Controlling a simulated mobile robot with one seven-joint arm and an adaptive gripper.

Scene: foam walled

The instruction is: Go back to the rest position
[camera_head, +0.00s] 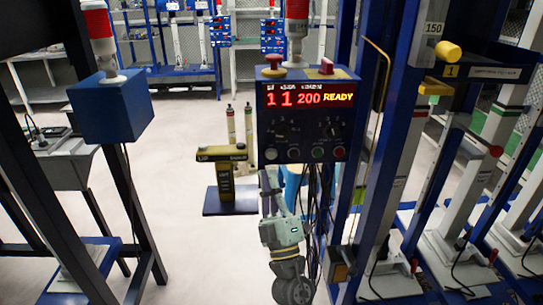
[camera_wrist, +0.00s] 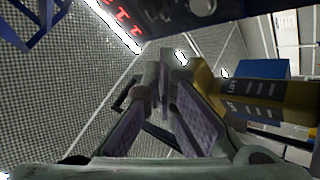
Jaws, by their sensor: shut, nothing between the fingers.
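My gripper (camera_head: 269,184) points upward just below the blue control box (camera_head: 309,117) in the head view. Its fingers are together and hold nothing. In the wrist view the two purple-padded fingers of my gripper (camera_wrist: 165,68) converge near the middle of the picture. The control box's underside (camera_wrist: 185,20) shows at the top there, close to the fingertips. I cannot tell whether they touch it. The box's red display reads "1 1 200 READY".
A yellow-and-black stand (camera_head: 224,172) on a dark base is behind and left of my gripper. Dark cables (camera_head: 318,205) hang beside my gripper on the right. A blue box (camera_head: 112,106) on a black frame stands left. Blue racks fill the right. Open floor (camera_head: 175,250) lies left of centre.

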